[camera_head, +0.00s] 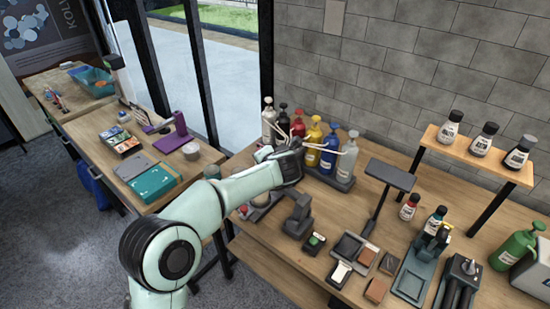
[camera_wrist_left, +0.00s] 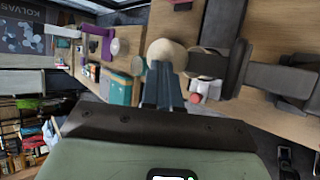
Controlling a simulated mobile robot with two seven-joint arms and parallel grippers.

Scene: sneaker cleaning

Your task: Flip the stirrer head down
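The stirrer is a dark grey device (camera_head: 298,215) on the near left part of the right-hand table. In the left wrist view a dark grey part, which looks like the stirrer (camera_wrist_left: 207,66), lies just right of my fingertips. A round beige bowl (camera_wrist_left: 165,52) shows beyond the fingertips. My left gripper (camera_head: 294,160) is above and behind the stirrer in the head view; my forearm covers part of that area. In the wrist view my left gripper (camera_wrist_left: 165,72) has its fingers close together with nothing visible between them. Whether it touches the stirrer is unclear. My right gripper is out of view.
Several coloured pump bottles (camera_head: 329,151) stand in a tray behind my left gripper. A dark lamp-like stand (camera_head: 390,175) rises to the right. Small boxes and trays (camera_head: 353,246) lie in front. A raised wooden shelf (camera_head: 477,155) holds several small bottles.

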